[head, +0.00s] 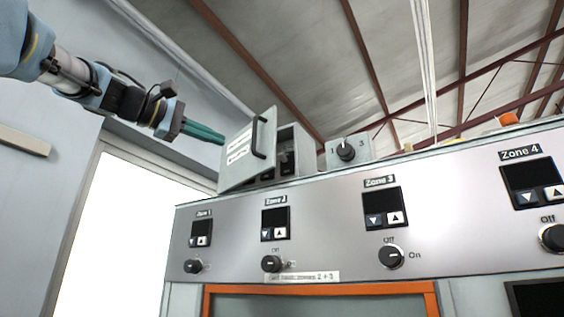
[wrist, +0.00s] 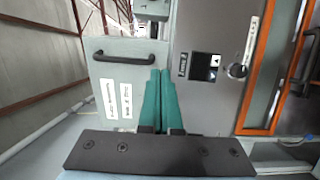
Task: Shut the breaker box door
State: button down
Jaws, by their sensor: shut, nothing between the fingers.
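The breaker box (head: 291,150) is a small grey box on top of the control panel. Its door (head: 236,168) stands open toward the left, with white labels and a black handle (head: 257,140). Dark parts show inside the box. In the wrist view the door (wrist: 105,75) fills the left, with its handle (wrist: 124,58) near the top.
The steel control panel (head: 340,222) runs below with zone displays, buttons and knobs. A small box with a rotary knob (head: 346,152) stands right of the breaker box. An orange-framed window (head: 320,288) is below.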

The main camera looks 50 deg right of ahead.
jog(key=p, duration=0.5)
send_near(271, 158)
jog(key=d, duration=0.5)
jog(key=shift+s+d, duration=0.25)
jog(key=shift+d+p, duration=0.45)
jog(key=shift+d, duration=0.2)
jog(key=shift+f, duration=0.1)
